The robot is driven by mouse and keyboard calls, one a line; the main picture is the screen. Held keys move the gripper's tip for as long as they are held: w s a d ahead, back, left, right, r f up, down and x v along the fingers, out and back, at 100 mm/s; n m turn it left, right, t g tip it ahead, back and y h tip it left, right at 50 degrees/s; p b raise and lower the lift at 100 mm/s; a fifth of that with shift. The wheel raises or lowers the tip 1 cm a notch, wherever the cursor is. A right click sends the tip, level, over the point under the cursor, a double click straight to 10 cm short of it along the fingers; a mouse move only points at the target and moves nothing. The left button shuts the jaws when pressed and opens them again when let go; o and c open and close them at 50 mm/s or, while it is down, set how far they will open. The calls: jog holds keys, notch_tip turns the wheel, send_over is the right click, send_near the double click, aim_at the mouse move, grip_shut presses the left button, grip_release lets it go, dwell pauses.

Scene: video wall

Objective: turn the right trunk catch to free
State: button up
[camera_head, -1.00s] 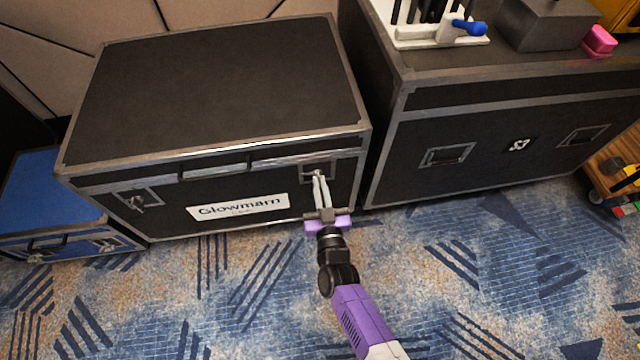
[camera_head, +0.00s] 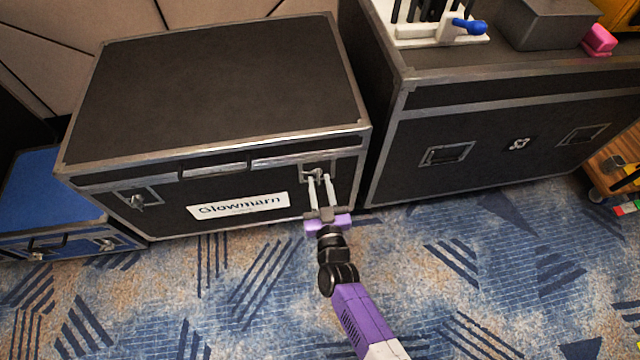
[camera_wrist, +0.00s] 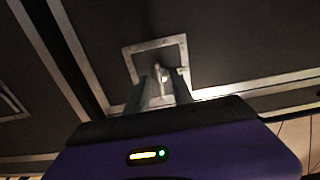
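The black trunk (camera_head: 215,85) with metal edges stands closed, a "Glowmarn" label on its front. Its right catch (camera_head: 317,173) sits in a metal-framed recess at the front's upper right. My gripper (camera_head: 319,179) is at this catch, its two pale fingers spread apart with a gap between them. In the wrist view the catch (camera_wrist: 158,74) shows in its square plate between the fingertips (camera_wrist: 160,78); whether either finger touches it I cannot tell. The left catch (camera_head: 137,201) sits in its own recess at the front's left.
A blue case (camera_head: 50,195) stands left of the trunk. A larger black case (camera_head: 480,150) stands close on the right, with a white rack (camera_head: 440,35) and a grey box (camera_head: 545,22) on top. The patterned carpet (camera_head: 230,310) in front is clear.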

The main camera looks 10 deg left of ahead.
jog(key=p+v, duration=0.2)
jog(key=v, duration=0.6)
jog(key=shift+w, duration=0.1)
dwell(0.3)
